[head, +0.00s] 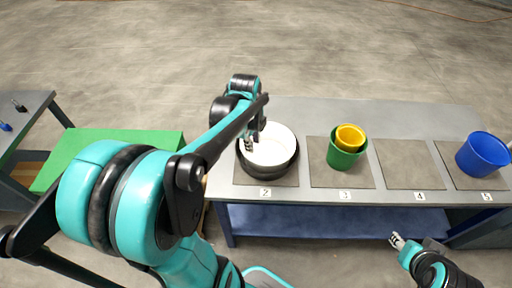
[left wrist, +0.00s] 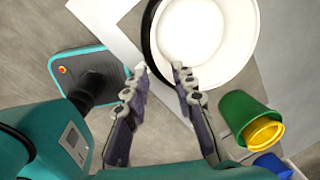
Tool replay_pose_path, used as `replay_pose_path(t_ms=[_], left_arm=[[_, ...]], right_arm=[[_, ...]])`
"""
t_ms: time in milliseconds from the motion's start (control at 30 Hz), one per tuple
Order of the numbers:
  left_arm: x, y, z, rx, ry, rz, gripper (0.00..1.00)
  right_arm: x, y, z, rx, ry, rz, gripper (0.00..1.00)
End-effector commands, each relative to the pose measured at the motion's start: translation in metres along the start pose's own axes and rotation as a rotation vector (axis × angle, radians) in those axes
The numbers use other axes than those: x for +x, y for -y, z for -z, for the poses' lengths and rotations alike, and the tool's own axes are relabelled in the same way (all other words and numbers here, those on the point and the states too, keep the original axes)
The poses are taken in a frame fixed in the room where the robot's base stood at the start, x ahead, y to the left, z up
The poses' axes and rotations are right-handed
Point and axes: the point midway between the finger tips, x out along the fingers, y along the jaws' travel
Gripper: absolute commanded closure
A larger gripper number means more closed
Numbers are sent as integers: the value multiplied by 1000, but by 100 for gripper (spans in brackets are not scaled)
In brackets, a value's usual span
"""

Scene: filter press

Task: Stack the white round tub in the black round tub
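The white round tub (head: 272,146) sits inside the black round tub (head: 270,174) on the mat numbered 2. The black tub's wall shows around and below it, and the white tub looks level. Both also show in the left wrist view, the white tub (left wrist: 205,30) and the black rim (left wrist: 148,40). My left gripper (head: 250,143) is at the left part of the rims, fingers pointing down. In the left wrist view its fingers (left wrist: 159,72) are apart with nothing gripped between them. My right gripper (head: 397,240) is low in front of the table, away from the tubs.
A yellow tub (head: 350,135) sits in a green tub (head: 342,158) on mat 3. Mat 4 (head: 412,175) is empty. A blue tub (head: 483,152) stands on mat 5. A green-topped surface (head: 70,150) is at left.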

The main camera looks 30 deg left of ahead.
Motion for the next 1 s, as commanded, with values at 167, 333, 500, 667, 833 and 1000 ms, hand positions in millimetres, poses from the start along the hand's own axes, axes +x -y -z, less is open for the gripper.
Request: replay_pose_path(t_ms=[167,333,500,667,833,1000], left_arm=[[-17,-10,24,-179,6,61,74],[-39,-36,71,-604,-47,201,74],[-50,-64,110,-1038,-194,311,74],[-52,-81,130,-1315,-332,344,74],[-52,-87,138,-1434,-399,345,74],[-53,-87,138,-1445,-404,345,74]], right_arm=[[0,0,0,0,0,0,60],[0,0,0,0,0,0,60],[0,0,0,0,0,0,60],[0,0,0,0,0,0,60],[0,0,0,0,0,0,60],[0,0,0,0,0,0,60]])
